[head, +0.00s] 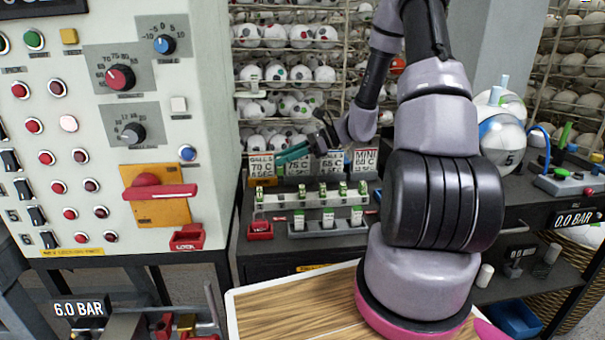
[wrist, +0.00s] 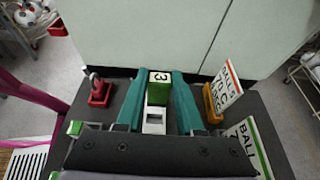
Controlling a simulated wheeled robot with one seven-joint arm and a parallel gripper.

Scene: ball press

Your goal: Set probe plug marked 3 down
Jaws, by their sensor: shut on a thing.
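The probe plug marked 3 (wrist: 158,92) is between the teal fingers of my gripper (wrist: 160,78) in the wrist view. It has a green body and a pale face with a black 3. My gripper is shut on it. A pale block with a square opening (wrist: 154,120) shows just below the plug in that view; I cannot tell whether it is part of the plug. In the head view my gripper (head: 292,153) is above the back left of the dark bench, in front of the printed cards. The plug cannot be made out there.
A pale rack (head: 310,199) with several green-topped plugs stands on the bench, with a lower row of white pieces (head: 328,224) before it. A red item (head: 260,229) lies left of them. Printed cards (head: 329,167) stand behind. The large control panel (head: 110,130) bounds the left.

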